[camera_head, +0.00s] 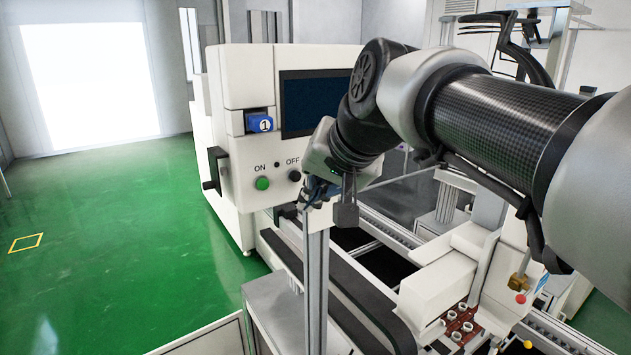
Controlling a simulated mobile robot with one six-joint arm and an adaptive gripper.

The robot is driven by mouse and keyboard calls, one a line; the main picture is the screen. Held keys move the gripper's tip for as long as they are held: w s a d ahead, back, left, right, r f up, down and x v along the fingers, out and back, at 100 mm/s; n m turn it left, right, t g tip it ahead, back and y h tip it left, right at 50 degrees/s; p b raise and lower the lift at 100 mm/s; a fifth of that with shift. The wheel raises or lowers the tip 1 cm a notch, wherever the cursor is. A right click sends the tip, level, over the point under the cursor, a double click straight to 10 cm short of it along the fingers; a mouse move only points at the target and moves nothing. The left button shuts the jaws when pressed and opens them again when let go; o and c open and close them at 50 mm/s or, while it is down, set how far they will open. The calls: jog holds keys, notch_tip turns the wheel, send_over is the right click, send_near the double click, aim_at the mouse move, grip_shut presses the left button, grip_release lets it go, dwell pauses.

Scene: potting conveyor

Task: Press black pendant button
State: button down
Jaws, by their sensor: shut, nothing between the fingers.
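A white machine cabinet (239,110) stands left of centre. Its front has a green button (262,183) labelled ON and a black button (295,175) labelled OFF. A smaller dark round spot sits between the two labels. No separate pendant box can be made out clearly. My arm reaches in from the right, and its wrist is in front of the cabinet, just right of the OFF button. My gripper (288,211) is shut and empty, low by the panel below the black button. It is small and partly hidden by my wrist, so any contact cannot be told.
A metal post (317,275) rises just below my wrist. A dark conveyor belt (365,310) runs past it to the front. A brown tray with several small white cylindrical parts (466,326) lies at the lower right. The green floor (110,240) at left is open.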

jog(key=shift+s+d+b, duration=0.25)
jog(key=shift+s+d, duration=0.15)
jog(key=shift+s, duration=0.25)
jog(key=shift+s+d+b, duration=0.2)
jog(key=shift+s+d, duration=0.2)
jog(key=shift+s, duration=0.2)
